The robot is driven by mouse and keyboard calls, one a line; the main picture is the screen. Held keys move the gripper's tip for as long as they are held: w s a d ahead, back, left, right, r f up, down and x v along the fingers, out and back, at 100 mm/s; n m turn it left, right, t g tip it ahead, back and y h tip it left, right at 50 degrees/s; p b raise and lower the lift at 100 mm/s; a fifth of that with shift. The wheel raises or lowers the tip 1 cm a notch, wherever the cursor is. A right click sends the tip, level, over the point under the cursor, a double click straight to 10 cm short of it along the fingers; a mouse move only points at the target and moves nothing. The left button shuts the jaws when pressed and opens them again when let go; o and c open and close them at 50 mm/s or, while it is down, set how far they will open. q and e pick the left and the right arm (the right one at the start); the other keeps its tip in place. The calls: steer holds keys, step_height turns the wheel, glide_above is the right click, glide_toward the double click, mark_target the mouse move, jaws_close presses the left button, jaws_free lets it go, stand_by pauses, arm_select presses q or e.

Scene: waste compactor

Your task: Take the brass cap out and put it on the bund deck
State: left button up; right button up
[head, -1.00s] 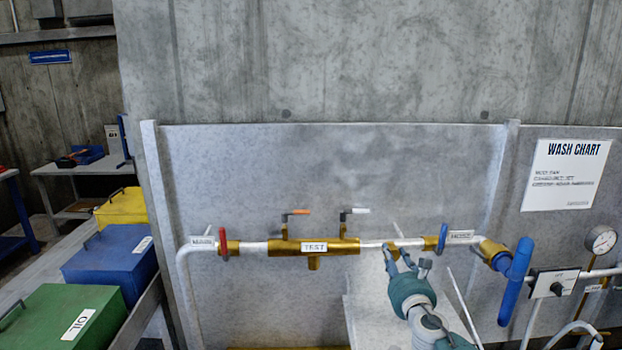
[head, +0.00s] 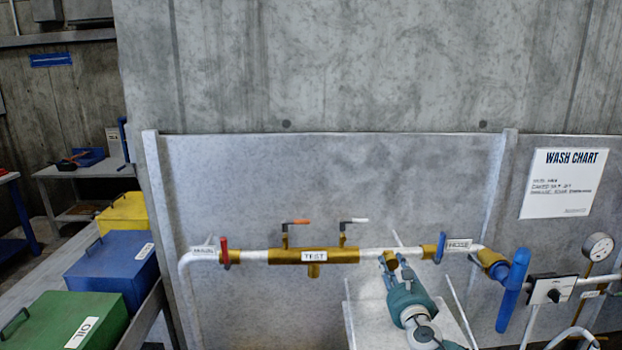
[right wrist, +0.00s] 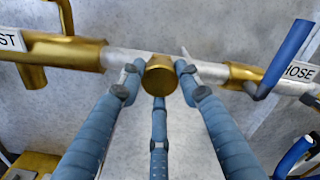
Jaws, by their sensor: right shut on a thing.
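The brass cap (head: 389,260) is a short brass cylinder in front of the white pipe. It also shows in the right wrist view (right wrist: 160,77), with its round end facing the camera. My right gripper (right wrist: 159,72) is shut on the cap, its blue fingers on both sides and a third finger below. In the head view my right gripper (head: 392,270) is just under the pipe line. I cannot tell whether the cap touches the pipe behind it. No surface is labelled as the bund deck; a pale grey flat surface (head: 365,318) lies below the gripper. My left gripper is not in view.
The pipe line carries a brass TEST block (head: 313,256), a red-handled valve (head: 225,254) and a blue-handled valve (head: 439,248). A large blue handle (head: 513,290) and a gauge (head: 598,247) are at the right. Green (head: 52,321), blue (head: 110,268) and yellow (head: 124,214) bins stand left.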

steer(key=shift+r+n+p, duration=0.3)
steer(key=shift+n, duration=0.2)
steer(key=shift+f+n, duration=0.15)
steer(key=shift+n, duration=0.55)
steer(key=n, duration=0.2)
steer(key=shift+n, duration=0.3)
steer(key=n, duration=0.5)
steer(key=o, duration=1.4)
